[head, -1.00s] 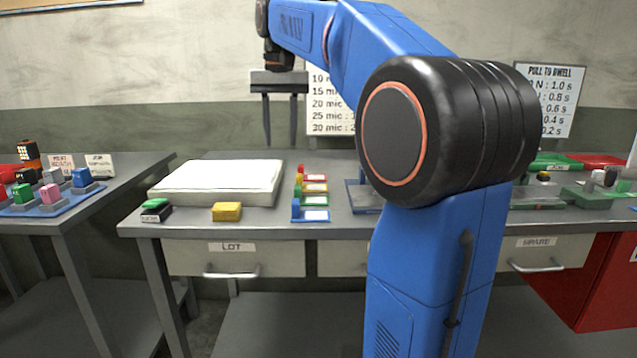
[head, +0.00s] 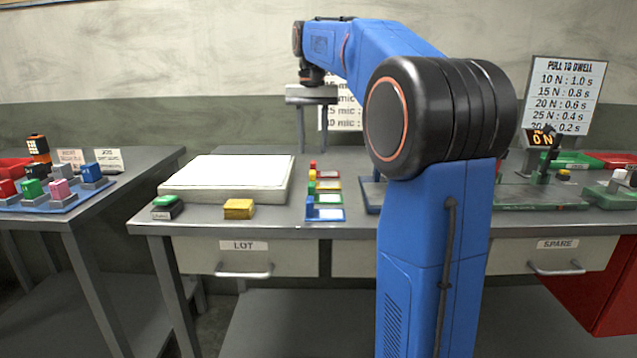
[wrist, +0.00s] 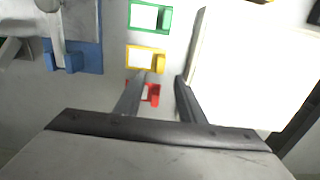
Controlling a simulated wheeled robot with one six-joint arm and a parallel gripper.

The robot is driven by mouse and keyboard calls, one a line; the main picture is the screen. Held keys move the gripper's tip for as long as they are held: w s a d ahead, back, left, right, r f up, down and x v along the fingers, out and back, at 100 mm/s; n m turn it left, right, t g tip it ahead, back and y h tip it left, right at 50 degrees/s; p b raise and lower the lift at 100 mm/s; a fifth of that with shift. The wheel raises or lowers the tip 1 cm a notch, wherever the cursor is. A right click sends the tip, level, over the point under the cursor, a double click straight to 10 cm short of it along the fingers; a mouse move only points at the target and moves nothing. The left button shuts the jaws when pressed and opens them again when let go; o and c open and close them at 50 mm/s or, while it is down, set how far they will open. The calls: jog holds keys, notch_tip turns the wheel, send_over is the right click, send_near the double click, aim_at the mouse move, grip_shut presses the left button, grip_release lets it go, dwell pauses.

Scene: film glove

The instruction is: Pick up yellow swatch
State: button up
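The yellow swatch (head: 328,187) is a small frame with a white face and a raised yellow block at one end. It lies on the bench in a column between the red swatch (head: 327,174) and the green swatch (head: 329,200). In the wrist view the yellow swatch (wrist: 145,60) shows just beyond the left fingertip. My gripper (head: 312,150) points down above the bench behind the column. In the wrist view my gripper (wrist: 161,77) is open and empty, its fingers apart. The left finger partly covers the red swatch (wrist: 150,94).
A blue swatch (head: 325,214) is nearest the front edge. A large white pad (head: 228,177) lies left of the column, with a yellow block (head: 239,208) and a green-topped block (head: 167,207) before it. A blue fixture (head: 371,195) stands close on the right.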

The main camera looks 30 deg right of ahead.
aim_at(313, 172)
jog(key=shift+s+a+f, duration=0.1)
jog(key=shift+f, duration=2.1)
jog(key=shift+s+a+f, duration=0.1)
jog(key=shift+f, duration=2.1)
grip_shut()
